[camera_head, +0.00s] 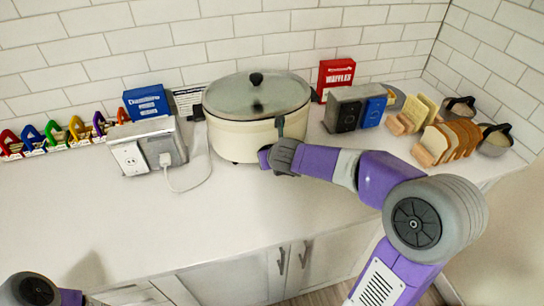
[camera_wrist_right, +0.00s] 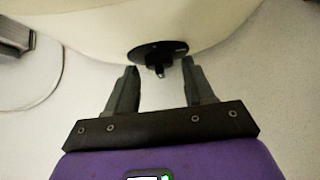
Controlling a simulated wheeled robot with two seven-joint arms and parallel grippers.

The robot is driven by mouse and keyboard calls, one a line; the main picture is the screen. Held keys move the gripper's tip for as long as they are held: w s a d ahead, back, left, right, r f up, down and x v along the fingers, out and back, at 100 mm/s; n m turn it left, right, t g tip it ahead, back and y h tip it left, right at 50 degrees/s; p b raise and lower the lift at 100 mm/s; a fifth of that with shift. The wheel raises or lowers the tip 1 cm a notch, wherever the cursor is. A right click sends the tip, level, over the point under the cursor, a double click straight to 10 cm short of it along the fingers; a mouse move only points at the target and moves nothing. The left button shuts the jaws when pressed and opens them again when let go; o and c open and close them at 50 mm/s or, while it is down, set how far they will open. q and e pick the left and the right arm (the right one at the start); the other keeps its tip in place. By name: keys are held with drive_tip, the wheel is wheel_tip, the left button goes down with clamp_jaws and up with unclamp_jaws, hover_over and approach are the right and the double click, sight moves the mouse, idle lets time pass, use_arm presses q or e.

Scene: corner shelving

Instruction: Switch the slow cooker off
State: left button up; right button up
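The slow cooker (camera_head: 240,137) is a large cream pot with a glass lid (camera_head: 257,94) and black knob, standing on the counter against the tiled wall. In the right wrist view its cream body (camera_wrist_right: 100,25) fills the top, with a round black control dial (camera_wrist_right: 158,55) low on its front. My right gripper (camera_wrist_right: 162,85) is open, its two fingers just short of the dial, one to each side of it. In the head view my right gripper (camera_head: 272,157) covers the dial. My left arm (camera_head: 38,290) shows at the bottom left; its gripper fingers are not visible.
A white outlet box (camera_head: 130,158) with a plugged-in cord stands left of the cooker. A blue box (camera_head: 146,102), a red waffle box (camera_head: 335,76), a toaster (camera_head: 345,108) and bread slices (camera_head: 455,140) line the back. The counter front (camera_head: 110,220) is clear.

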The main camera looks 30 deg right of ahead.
drive_tip(key=p+v, duration=0.3)
drive_tip(key=v, duration=0.4)
drive_tip(key=shift+s+r+p, duration=0.2)
drive_tip(key=shift+r+p, duration=0.05)
drive_tip(key=shift+p, duration=0.1)
drive_tip(key=shift+f, duration=0.1)
idle(0.3)
